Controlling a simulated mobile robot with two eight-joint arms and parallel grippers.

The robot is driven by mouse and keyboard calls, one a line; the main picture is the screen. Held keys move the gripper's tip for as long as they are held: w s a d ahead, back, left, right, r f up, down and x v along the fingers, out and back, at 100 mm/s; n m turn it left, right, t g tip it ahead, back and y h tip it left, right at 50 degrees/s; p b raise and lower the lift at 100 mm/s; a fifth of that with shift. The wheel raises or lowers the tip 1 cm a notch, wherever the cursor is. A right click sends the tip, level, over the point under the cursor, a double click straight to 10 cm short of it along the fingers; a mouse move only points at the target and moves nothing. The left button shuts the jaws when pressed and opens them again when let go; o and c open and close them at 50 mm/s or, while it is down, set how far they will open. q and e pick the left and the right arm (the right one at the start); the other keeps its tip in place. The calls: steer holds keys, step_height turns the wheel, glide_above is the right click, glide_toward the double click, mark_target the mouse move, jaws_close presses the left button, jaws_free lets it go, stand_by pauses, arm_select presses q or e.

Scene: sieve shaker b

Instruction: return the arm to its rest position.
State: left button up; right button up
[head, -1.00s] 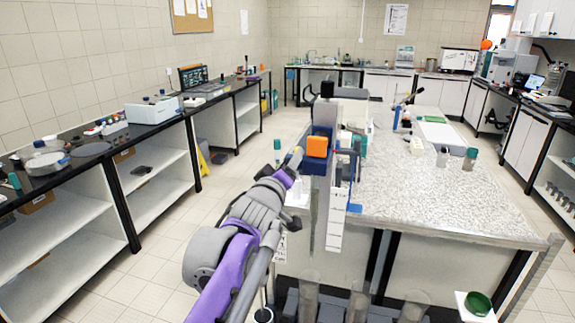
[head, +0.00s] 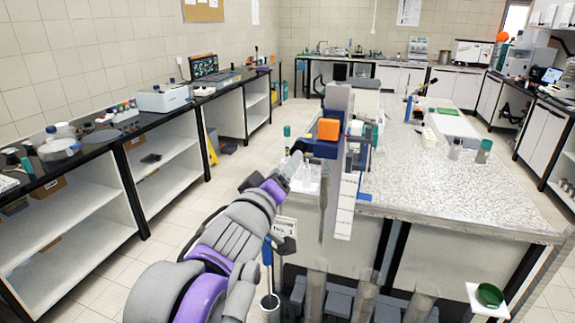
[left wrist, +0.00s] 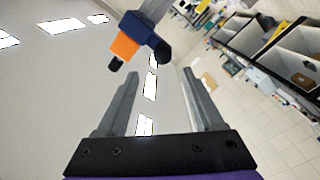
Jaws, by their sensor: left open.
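My left arm comes in from the lower left of the head view, grey and purple. Its gripper (head: 297,160) is near the left edge of the central bench, beside a blue and orange clamp device on a vertical post. In the left wrist view the two fingers (left wrist: 160,85) are spread apart with nothing between them. The orange block (head: 328,129) and its blue body also show past the fingertips in the left wrist view (left wrist: 124,46). My right gripper is not in view.
The speckled central bench (head: 450,190) carries bottles and a white tray. Glass tubes (head: 365,290) stand in front of it, with a green dish (head: 489,295) at lower right. A dark-topped counter (head: 105,135) runs along the left wall. Open floor (head: 170,225) lies between.

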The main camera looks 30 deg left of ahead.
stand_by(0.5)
arm_select(q)
steer(key=s+d+f+m+g, duration=0.2)
steer(key=f+g, duration=0.1)
steer(key=f, duration=0.6)
steer(key=s+d+f+m+g, duration=0.1)
steer(key=s+f+m+g, duration=0.1)
steer(key=f, duration=0.8)
steer(key=s+d+f+m+g+h, duration=0.2)
steer(key=s+d+f+m+g, duration=0.1)
steer(key=s+f, duration=0.4)
steer(key=s+d+f+m+g+h, duration=0.2)
steer(key=s+d+f+m+g, duration=0.2)
steer(key=f, duration=0.8)
steer(key=s+d, duration=0.2)
steer(key=shift+s+f+m, duration=0.3)
steer(key=shift+s, duration=0.1)
